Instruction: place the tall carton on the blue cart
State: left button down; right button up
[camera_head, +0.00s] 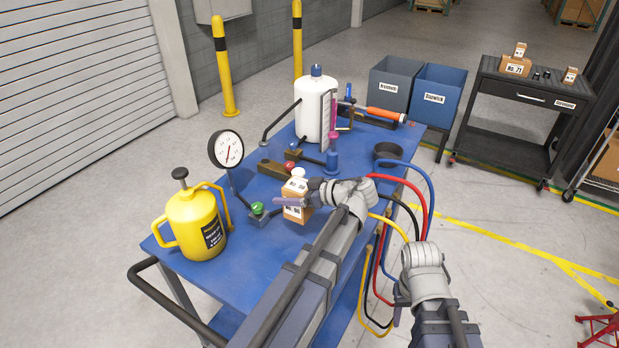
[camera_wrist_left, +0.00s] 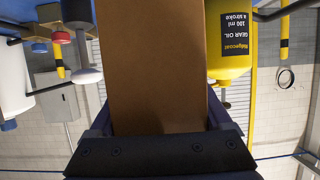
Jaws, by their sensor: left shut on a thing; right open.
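The tall brown carton (camera_head: 294,214), with white labels, is over the middle of the blue cart (camera_head: 230,272) in the head view. My left gripper (camera_head: 303,194) is shut on it. In the left wrist view the carton (camera_wrist_left: 153,65) stands between the fingers of the left gripper (camera_wrist_left: 157,125) and fills the centre. I cannot tell whether its base touches the cart top. My right gripper (camera_head: 400,308) is open and empty beside the cart's right side, pointing down; its fingers are small and partly hidden.
On the cart, a yellow oil can (camera_head: 192,225), a pressure gauge (camera_head: 226,149), a green button (camera_head: 257,208) and a white bottle (camera_head: 314,108) stand around the carton. Colored hoses (camera_head: 425,200) hang at the right edge. A black cart (camera_head: 515,110) stands behind right.

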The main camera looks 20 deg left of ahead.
aim_at(292, 210)
pick_arm(q)
jog(key=shift+s+d+r, duration=0.1)
jog(key=shift+d+r, duration=0.05)
jog(key=shift+d, duration=0.1)
notch_tip(292, 210, down, 6)
jog(key=b, duration=0.6)
jog(key=shift+f, duration=0.2)
jog(key=shift+f, duration=0.1)
notch_tip(292, 210, down, 4)
jog(key=b, duration=0.4)
jog(key=shift+r, duration=0.25)
jog(key=shift+f, duration=0.15)
grip_release()
